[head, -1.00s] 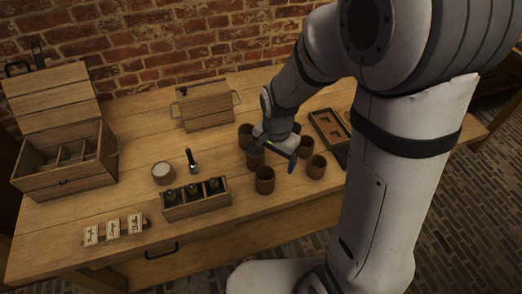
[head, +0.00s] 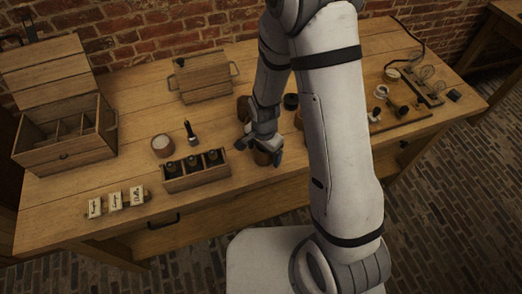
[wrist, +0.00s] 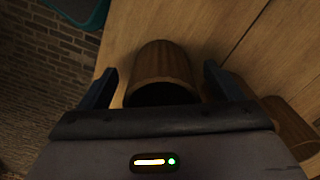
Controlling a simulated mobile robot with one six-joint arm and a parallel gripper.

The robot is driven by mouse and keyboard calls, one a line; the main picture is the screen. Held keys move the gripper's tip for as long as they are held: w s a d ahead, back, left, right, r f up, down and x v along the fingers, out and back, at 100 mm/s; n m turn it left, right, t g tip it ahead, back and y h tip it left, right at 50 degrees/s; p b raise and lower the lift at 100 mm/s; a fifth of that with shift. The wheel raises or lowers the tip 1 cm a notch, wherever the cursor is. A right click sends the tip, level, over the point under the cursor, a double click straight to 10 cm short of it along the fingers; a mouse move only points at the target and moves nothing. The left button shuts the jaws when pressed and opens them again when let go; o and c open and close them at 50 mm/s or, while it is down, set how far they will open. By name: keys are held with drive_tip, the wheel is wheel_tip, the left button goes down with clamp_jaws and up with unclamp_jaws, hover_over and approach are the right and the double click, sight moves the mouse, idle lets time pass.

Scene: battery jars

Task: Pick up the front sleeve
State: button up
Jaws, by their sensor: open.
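The front sleeve (wrist: 163,62), a brown wooden cylinder with a dark open end, stands between the two fingers of my gripper (wrist: 159,86) in the wrist view. The fingers are open, one on either side of it; I cannot tell whether they touch it. In the head view the sleeve (head: 262,158) is mostly hidden by my gripper (head: 267,145) near the bench's front edge. Another brown sleeve (wrist: 290,125) lies to the right in the wrist view, partly cut off by my gripper body.
A wooden rack with dark bottles (head: 196,184) stands left of my gripper, with a white-topped jar (head: 162,146) behind it. A lidded wooden box (head: 203,80) is at the back. Small tools (head: 400,108) lie at the right. My arm hides part of the bench.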

drive_tip(key=shift+f, duration=0.3)
drive_tip(key=c, duration=1.1)
drive_tip(key=shift+o, duration=0.2)
